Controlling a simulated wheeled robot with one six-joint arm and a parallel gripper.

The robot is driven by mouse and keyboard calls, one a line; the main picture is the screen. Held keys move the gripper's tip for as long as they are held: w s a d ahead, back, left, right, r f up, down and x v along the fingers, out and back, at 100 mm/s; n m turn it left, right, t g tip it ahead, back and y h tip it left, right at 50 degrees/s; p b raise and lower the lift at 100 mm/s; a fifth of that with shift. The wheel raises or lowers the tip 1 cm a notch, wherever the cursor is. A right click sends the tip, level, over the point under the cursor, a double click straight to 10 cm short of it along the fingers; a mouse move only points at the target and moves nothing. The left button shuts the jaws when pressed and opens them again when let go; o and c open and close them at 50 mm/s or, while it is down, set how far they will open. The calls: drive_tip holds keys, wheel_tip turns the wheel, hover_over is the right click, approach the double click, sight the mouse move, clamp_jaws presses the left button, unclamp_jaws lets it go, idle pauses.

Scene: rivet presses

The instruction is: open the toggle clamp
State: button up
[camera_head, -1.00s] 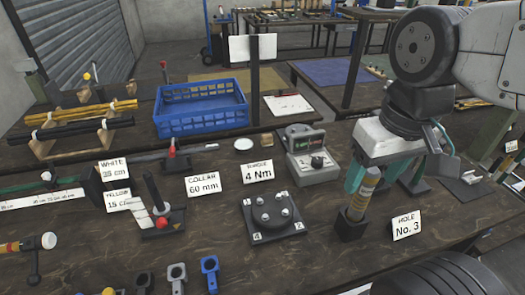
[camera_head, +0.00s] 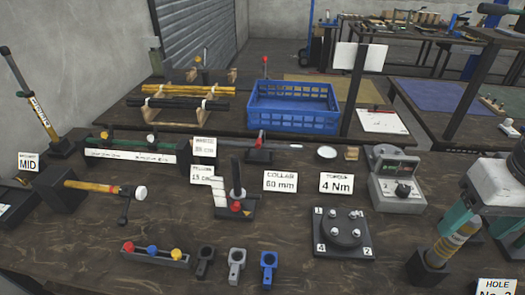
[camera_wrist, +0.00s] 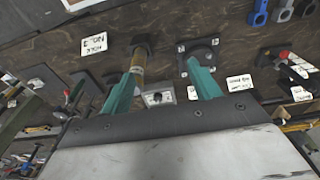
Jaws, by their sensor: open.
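A clamp (camera_head: 236,195), which looks like the toggle clamp, stands on the bench left of centre in the head view. It has a dark base with red parts and a nearly upright black lever. In the wrist view, a small red and black device (camera_wrist: 285,57) near the right edge may be this clamp. My gripper (camera_head: 482,232) is at the right edge of the head view, far right of the clamp and partly cut off. Its two teal fingers are apart and empty in the wrist view (camera_wrist: 163,72). I cannot tell the clamp's jaw state.
A yellow-handled tool (camera_head: 455,240) stands in a black holder close to my gripper. Between gripper and clamp are a round-topped plate (camera_head: 343,234) and a grey torque unit (camera_head: 396,180). Label cards (camera_head: 281,181) stand beside the clamp. Loose clips (camera_head: 237,265) lie in front. A blue crate (camera_head: 292,122) is behind.

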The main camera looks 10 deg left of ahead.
idle(0.4)
drive_tip(key=c, duration=0.6)
drive_tip(key=shift+w+a+f+g, duration=0.1)
drive_tip(key=shift+w+f+g, duration=0.05)
drive_tip(key=shift+f+g, duration=0.2)
drive_tip(key=c, duration=0.5)
drive_tip(key=shift+w+a+f+g, duration=0.2)
drive_tip(key=shift+w+f+g, duration=0.2)
drive_tip(key=shift+w, duration=0.15)
drive_tip(key=shift+w+a+f+g, duration=0.25)
drive_tip(key=shift+w+f, duration=0.1)
drive_tip(key=shift+w, duration=0.2)
clamp_jaws()
drive_tip(key=m+y, duration=1)
drive_tip(key=m, duration=0.9)
approach(260, 138)
drive_tip(key=s+d+f, duration=0.2)
drive_tip(key=s, duration=0.1)
drive_tip(key=x, duration=0.9)
drive_tip(key=shift+s+a+f, duration=0.1)
drive_tip(key=shift+s+a, duration=0.05)
drive_tip(key=shift+a, duration=0.2)
